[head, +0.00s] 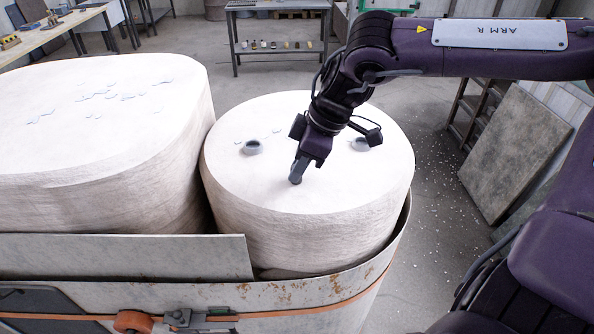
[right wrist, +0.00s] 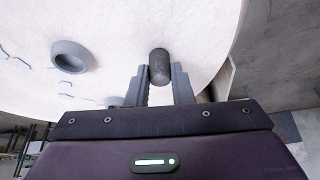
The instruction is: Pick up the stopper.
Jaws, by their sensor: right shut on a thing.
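The stopper (head: 296,179) is a small dark grey cylinder at the end of my right gripper, over the top of the round white block. In the right wrist view the stopper (right wrist: 159,64) sits between the two grey fingers of my right gripper (right wrist: 160,77), which is shut on it. In the head view my right gripper (head: 300,168) points down, and its fingers are partly hidden by its own body. I cannot tell whether the stopper's lower end touches the white top. My left gripper is not in view.
Two grey rings, left (head: 252,147) and right (head: 360,144), sit on the round white block (head: 300,235). A larger white block (head: 90,120) stands close at left. A rusty metal rim (head: 300,292) surrounds the front. A table (head: 278,6) stands behind.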

